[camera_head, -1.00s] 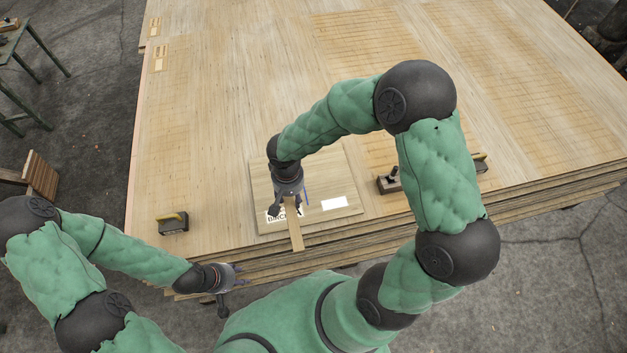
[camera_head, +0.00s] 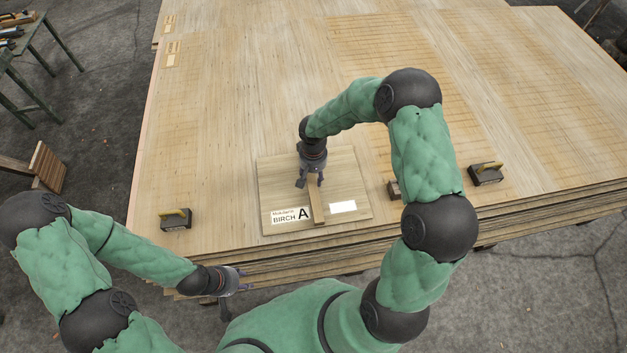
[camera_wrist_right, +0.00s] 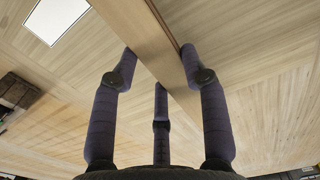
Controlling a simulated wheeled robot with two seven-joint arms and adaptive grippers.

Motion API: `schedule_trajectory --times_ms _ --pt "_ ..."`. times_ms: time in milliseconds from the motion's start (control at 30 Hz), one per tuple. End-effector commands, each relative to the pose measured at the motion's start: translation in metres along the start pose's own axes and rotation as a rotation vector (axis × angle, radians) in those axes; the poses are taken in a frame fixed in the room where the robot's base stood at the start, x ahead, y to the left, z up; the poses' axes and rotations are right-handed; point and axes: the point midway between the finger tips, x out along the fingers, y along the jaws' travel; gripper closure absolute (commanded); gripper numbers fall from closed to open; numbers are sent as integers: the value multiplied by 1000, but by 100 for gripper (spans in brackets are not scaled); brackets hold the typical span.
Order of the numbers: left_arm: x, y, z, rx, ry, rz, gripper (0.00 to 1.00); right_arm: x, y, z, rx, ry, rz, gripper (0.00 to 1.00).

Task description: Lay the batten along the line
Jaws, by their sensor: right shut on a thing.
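The batten (camera_head: 317,208), a narrow light wood strip, is over the small veneer panel (camera_head: 350,170), its near end between the two labels. My right gripper (camera_head: 310,182) is shut on its far part. In the right wrist view the batten (camera_wrist_right: 150,40) runs diagonally between the purple fingers. I cannot tell whether it touches the panel. No drawn line shows clearly on the panel now; batten and gripper cover its middle. My left gripper (camera_head: 236,284) is empty, with fingers apart, off the stack's front edge.
The panel bears a "BIRCH A" label (camera_head: 290,215) and a white label (camera_head: 343,207). Another dark block (camera_head: 394,190) is partly behind my right arm. The large veneer stack (camera_head: 230,110) is clear at the back left.

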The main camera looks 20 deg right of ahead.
Motion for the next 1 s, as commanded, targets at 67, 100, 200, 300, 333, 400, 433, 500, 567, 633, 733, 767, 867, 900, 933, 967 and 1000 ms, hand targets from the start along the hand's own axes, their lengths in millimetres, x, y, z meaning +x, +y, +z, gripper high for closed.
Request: schedule_trajectory --times_ms 67,100,200,300,333,400,433,500,567,633,733,767,867,900,933,967,1000 --pt "6 -2 0 0 0 0 60 14 1 -1 0 -3 0 92" --pt "8 -3 0 0 0 0 60 20 1 -1 0 -2 1 92" --pt "11 -4 0 0 0 0 60 32 1 -1 1 -2 1 92" --pt "11 -4 0 0 0 0 60 34 1 -2 1 0 0 92" --pt "11 -4 0 0 0 0 60 33 1 -2 1 0 0 92" --pt "10 -4 0 0 0 0 60 33 1 -2 1 0 0 92" --pt "10 -4 0 0 0 0 60 32 1 -2 1 0 0 92" --pt "11 -4 0 0 0 0 60 33 1 -2 1 0 0 92" --pt "13 -5 0 0 0 0 60 35 1 -1 1 0 0 92" --pt "14 -5 -1 0 0 0 60 37 1 -1 1 -1 0 52" --pt "13 -5 0 0 0 0 60 36 1 -1 1 -1 0 31" --pt "13 -5 0 0 0 0 60 36 1 -1 1 -1 0 31" --pt "13 -5 0 0 0 0 60 36 1 -1 1 -1 0 31" --pt "13 -5 0 0 0 0 60 36 1 -1 1 -1 0 31" --pt "13 -5 0 0 0 0 60 36 1 -1 1 -1 0 31" --pt "13 -5 0 0 0 0 60 36 1 -1 1 -1 0 31" --pt "13 -5 0 0 0 0 60 35 1 -1 1 -1 0 31"
